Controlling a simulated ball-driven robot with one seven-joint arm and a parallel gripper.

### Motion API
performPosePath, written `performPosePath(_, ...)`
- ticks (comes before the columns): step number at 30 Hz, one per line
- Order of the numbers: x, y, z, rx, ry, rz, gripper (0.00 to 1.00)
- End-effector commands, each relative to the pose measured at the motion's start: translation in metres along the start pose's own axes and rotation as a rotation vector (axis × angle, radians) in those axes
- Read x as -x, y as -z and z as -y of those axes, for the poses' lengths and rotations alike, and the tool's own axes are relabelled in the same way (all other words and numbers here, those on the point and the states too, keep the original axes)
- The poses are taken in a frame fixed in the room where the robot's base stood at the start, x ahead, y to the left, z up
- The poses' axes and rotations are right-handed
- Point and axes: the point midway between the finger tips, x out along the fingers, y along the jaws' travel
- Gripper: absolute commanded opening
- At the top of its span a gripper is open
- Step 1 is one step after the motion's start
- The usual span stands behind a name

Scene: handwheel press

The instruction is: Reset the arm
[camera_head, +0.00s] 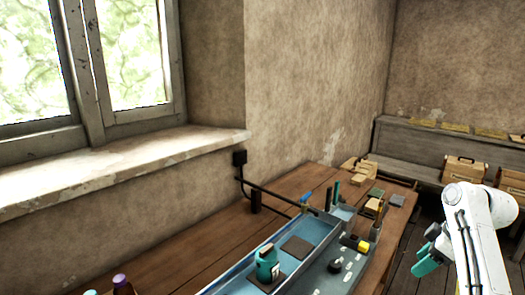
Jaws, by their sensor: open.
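My white arm rises at the right edge of the head view. My gripper (428,250), with teal and dark parts, hangs at its left side, off the right side of the workbench. It is open and I see nothing between its fingers. It touches nothing that I can make out. Part of my arm is cut off by the bottom of the picture.
The wooden workbench (190,248) bears a blue-grey tray (327,229) with a teal device (267,262), a dark square plate (297,246) and a yellow-black block (355,243). Wooden boxes (465,172) stand on a back bench. Bare floor shows between bench and arm.

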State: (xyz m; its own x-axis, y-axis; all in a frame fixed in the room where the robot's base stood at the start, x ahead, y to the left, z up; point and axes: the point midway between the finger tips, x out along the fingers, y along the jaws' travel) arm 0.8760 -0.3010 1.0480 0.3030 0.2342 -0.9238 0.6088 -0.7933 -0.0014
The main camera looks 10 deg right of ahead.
Motion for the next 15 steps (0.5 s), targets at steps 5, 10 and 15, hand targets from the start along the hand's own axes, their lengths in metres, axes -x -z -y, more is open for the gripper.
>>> performPosePath(5,-0.02,0.0,0.016,-0.024,0.009,0.007,0.57)
performPosePath(10,-0.041,-0.002,0.035,-0.058,0.014,0.016,0.57)
performPosePath(15,-0.069,-0.007,0.062,-0.106,0.02,0.029,0.57)
